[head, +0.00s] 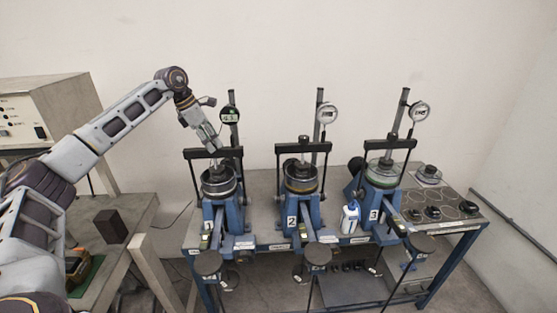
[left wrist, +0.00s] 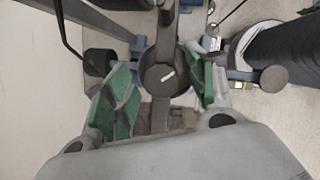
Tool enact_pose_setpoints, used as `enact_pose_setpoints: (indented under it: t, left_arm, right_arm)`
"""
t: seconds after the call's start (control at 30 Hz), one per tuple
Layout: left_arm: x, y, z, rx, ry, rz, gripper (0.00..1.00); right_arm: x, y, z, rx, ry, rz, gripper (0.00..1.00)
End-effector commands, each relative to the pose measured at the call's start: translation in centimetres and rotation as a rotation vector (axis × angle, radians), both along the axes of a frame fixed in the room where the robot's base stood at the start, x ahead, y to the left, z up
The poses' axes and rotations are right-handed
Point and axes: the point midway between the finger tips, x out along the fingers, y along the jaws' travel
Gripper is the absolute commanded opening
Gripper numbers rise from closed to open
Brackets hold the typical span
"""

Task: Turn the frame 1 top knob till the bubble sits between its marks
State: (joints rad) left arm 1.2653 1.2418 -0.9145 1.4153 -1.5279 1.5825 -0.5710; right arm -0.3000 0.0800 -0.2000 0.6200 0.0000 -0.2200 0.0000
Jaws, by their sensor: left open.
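Frame 1 (head: 229,215) is the leftmost of the blue lever frames in the head view, with a dark crossbar (head: 232,152) over a round cell (head: 218,187). My left gripper (head: 213,149) points down at this crossbar from above. In the left wrist view, its green-padded fingers (left wrist: 166,92) are open on either side of a round dark knob (left wrist: 160,80) with a white mark. A gap to the left finger shows; I cannot tell whether the right finger touches it. A small vial (head: 205,241) shows low on frame 1; its bubble is too small to read. My right gripper is out of view.
A dial gauge (head: 229,114) stands close to the right of my left gripper. Frame 2 (head: 291,222) and frame 3 (head: 374,215) stand to the right, with a white bottle (head: 349,217) between them. A side table (head: 143,212) is at the left.

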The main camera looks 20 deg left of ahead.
Motion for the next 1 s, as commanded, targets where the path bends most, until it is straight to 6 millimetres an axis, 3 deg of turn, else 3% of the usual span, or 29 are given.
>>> enact_pose_setpoints:
  t: [1.0]
  left_arm:
    - [-0.1,0.0,-0.1,-0.006,-0.005,0.416,0.56]
  right_arm:
    - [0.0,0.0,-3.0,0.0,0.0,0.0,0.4]
